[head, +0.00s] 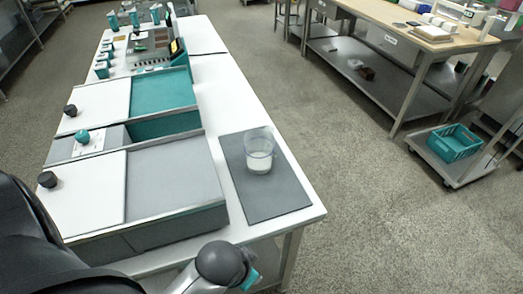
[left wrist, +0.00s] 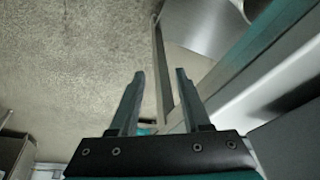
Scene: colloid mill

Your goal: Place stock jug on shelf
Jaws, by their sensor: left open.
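The stock jug is a clear jug (head: 259,144) with white contents in its lower part. It stands upright on a dark grey mat (head: 278,202) near the right edge of the white table. My left gripper (left wrist: 160,73) is open in the left wrist view, with nothing between its fingers. The jug does not show in that view. One of my arms shows at the bottom of the head view, below the mat and apart from the jug; its fingers are not visible there. My right gripper is not in view. A lower shelf (head: 358,60) shows under the far workbench.
Grey and teal bins with white lids (head: 95,182) fill the table left of the mat. A teal basket (head: 452,144) sits on a low cart at the right. Small items lie on the workbench's lower shelf. The floor between table and workbench is clear.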

